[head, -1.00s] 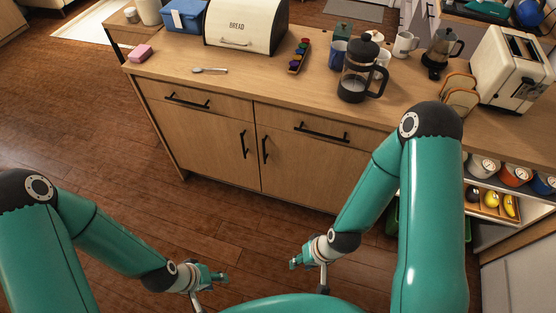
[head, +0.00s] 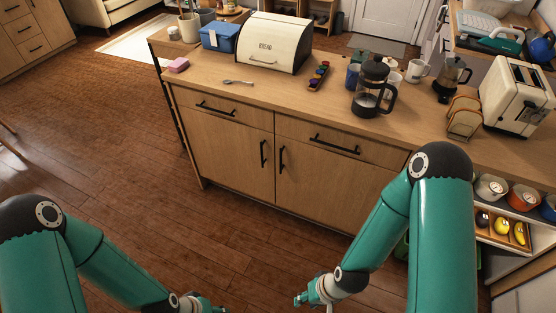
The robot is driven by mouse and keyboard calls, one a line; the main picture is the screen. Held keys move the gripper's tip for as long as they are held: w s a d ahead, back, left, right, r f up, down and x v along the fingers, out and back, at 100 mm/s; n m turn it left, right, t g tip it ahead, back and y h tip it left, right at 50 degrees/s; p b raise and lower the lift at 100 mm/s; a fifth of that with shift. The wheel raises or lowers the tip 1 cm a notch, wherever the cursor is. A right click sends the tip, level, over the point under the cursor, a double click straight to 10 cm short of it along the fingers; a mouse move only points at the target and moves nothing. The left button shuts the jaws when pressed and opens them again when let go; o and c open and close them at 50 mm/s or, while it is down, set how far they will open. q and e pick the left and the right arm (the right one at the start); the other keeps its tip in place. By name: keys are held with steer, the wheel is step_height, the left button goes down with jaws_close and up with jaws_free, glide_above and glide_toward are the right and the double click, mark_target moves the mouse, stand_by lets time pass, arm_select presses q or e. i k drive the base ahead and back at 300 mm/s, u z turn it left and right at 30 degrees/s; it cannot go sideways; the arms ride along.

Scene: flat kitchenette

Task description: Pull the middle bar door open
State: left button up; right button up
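The wooden bar counter has two flat doors side by side, both closed. The left door (head: 228,152) has a black upright bar handle (head: 264,153) near its right edge. The right door (head: 325,190) has a black upright bar handle (head: 282,159) near its left edge. I cannot tell for certain which one is the middle door. My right gripper (head: 303,299) is low in the picture, in front of the right door and apart from it. My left gripper (head: 212,307) is at the bottom edge, partly cut off, touching nothing visible. The fingers of both are too small to read.
Closed drawers with bar handles (head: 216,108) (head: 334,145) sit above the doors. The top holds a bread box (head: 270,45), a French press (head: 370,88) and a toaster (head: 516,92). Open shelves with fruit (head: 502,226) are at right. Floor before the doors is clear.

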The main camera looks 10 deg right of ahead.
mark_target(339, 191)
steer(key=u, duration=0.05)
steer(key=i, duration=0.9)
steer(key=z, duration=0.1)
